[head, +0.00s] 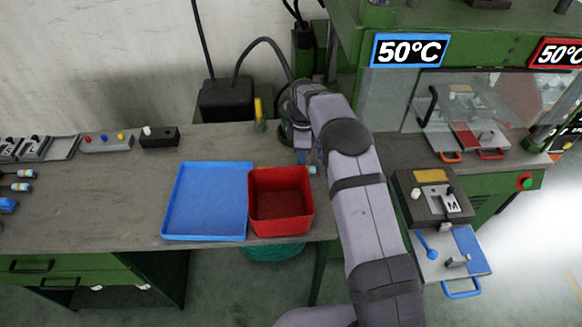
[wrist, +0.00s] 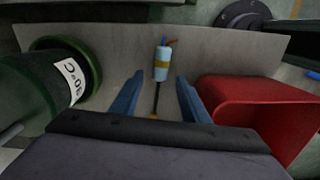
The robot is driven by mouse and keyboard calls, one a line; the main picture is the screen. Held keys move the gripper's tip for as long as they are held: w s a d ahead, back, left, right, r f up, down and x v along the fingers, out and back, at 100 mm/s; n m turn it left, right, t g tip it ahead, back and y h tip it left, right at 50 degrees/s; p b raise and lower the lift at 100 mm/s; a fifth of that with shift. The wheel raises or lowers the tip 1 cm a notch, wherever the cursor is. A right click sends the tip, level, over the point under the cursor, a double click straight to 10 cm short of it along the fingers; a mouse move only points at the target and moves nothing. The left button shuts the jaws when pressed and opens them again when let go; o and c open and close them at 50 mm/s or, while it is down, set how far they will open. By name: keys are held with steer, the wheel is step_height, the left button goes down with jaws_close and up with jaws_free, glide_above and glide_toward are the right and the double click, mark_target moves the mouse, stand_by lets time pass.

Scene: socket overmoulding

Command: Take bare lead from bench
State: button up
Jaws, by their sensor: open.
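A lead lies on the grey bench (wrist: 110,52) in the wrist view. Its pale blue body (wrist: 161,74) has a yellow band, small red and blue tips at the far end, and a dark cable towards me. My gripper (wrist: 160,92) is open and empty, its two blue fingers to either side of the lead's line in the picture. I cannot tell the height gap. In the head view my gripper (head: 303,157) points down near the bench's right end, behind the red bin (head: 281,222). Only a small end of the lead (head: 312,170) shows there.
In the wrist view the red bin (wrist: 262,108) is close on the right and a green cylinder with a temperature label (wrist: 70,76) on the left. A blue tray (head: 206,232) lies left of the bin. A machine with a clear guard (head: 440,103) stands at the right.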

steer(key=shift+f+p, duration=0.3)
steer(key=shift+f, duration=1.1)
jaws_close()
steer(key=shift+r, duration=0.1)
step_height(320, 180, up, 10)
steer(key=b, duration=0.2)
steer(key=shift+b, duration=0.35)
